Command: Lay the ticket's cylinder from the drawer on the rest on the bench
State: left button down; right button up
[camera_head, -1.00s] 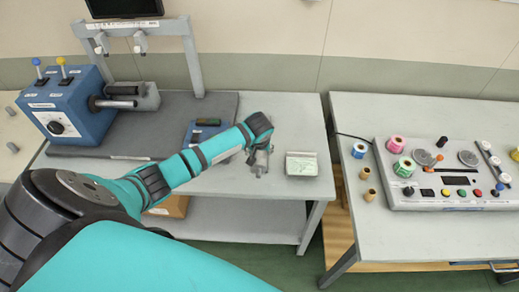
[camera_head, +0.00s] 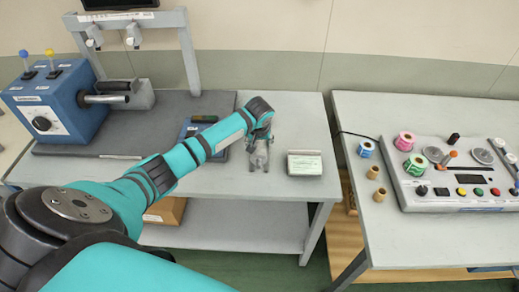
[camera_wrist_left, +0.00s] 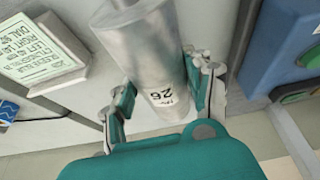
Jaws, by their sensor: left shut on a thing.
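My left gripper (camera_head: 259,152) is shut on a metal cylinder (camera_wrist_left: 145,45), with one finger on each side of it in the left wrist view. The cylinder is plain, silver-grey and bears a white label that seems to read 26. In the head view the cylinder (camera_head: 260,158) shows small and grey at the front part of the bench (camera_head: 232,181); whether it touches the bench I cannot tell. A ticket card on a small stand (camera_head: 304,164) is just right of it, also in the left wrist view (camera_wrist_left: 42,50). My right gripper is not in view. I cannot make out the rest clearly.
A blue machine (camera_head: 55,103) with a dial and shaft stands on a grey mat at left. A blue item (camera_head: 187,130) lies behind my arm. The right table (camera_head: 400,235) carries a control panel (camera_head: 450,185) and several spools. A gap separates the tables.

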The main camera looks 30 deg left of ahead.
pick_arm(q)
jog(key=shift+f+b, duration=0.7)
jog(key=shift+f, duration=1.5)
jog(key=shift+c, duration=2.2)
grip_release()
jog(key=shift+s+f, duration=0.1)
jog(key=shift+f, duration=0.05)
